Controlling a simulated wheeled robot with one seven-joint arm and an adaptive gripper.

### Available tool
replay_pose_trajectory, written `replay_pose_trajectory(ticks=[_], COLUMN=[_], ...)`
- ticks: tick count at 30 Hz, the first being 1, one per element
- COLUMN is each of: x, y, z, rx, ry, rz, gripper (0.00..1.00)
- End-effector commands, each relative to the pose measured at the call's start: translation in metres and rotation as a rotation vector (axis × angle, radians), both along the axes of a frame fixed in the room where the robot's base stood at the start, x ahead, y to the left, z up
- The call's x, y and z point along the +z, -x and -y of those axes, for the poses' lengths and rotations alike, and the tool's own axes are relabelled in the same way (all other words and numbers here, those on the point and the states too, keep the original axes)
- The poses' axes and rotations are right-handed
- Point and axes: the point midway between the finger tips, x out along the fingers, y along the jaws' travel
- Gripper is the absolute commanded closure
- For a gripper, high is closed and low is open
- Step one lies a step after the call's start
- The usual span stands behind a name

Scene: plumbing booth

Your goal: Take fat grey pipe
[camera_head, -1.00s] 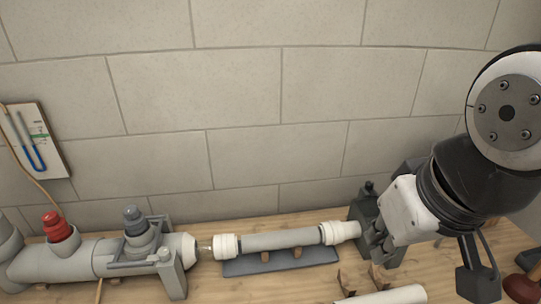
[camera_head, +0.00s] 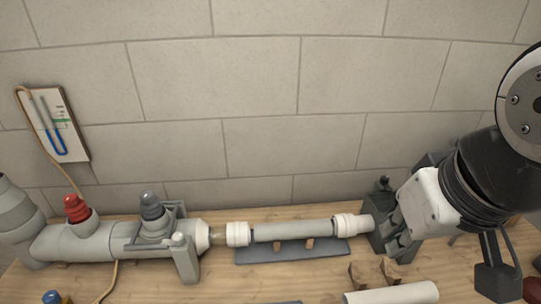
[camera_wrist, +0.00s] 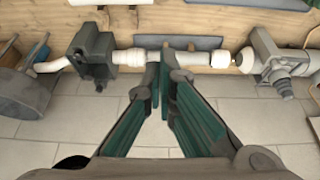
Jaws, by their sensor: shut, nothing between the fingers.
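A grey pipe (camera_head: 292,230) with white couplings at both ends lies level over a dark flat base on the wooden bench; it also shows in the wrist view (camera_wrist: 190,58). I take it for the fat grey pipe, but a thicker grey pipe assembly (camera_head: 85,240) stands to its left. My gripper (camera_head: 394,236) is by the right end of the pipe, next to a dark clamp block. In the wrist view the shut fingertips (camera_wrist: 163,62) overlap the pipe near a white coupling (camera_wrist: 145,57). They hold nothing. Whether they touch the pipe is unclear.
The dark clamp block (camera_head: 380,212) stands close to my gripper. A white pipe (camera_head: 392,295) lies at the front right, near a small brown cradle (camera_head: 375,272). A board with a blue tube (camera_head: 57,125) hangs on the tiled wall. Bare bench shows in front of the pipe.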

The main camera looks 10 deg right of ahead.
Motion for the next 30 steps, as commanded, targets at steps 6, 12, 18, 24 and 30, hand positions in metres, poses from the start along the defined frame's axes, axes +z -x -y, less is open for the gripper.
replay_pose_trajectory(ticks=[6,12,18,24,30], x=[0.0,0.0,-0.001,-0.011,-0.036], y=[0.0,0.0,-0.005,-0.045,-0.107], z=[0.0,0.0,-0.001,-0.014,-0.03], rx=[0.0,0.0,-0.015,-0.169,-0.45], ry=[0.0,0.0,-0.019,-0.176,-0.351], rz=[0.0,0.0,-0.006,-0.064,-0.16], gripper=[1.0,1.0,0.68,0.32,0.32])
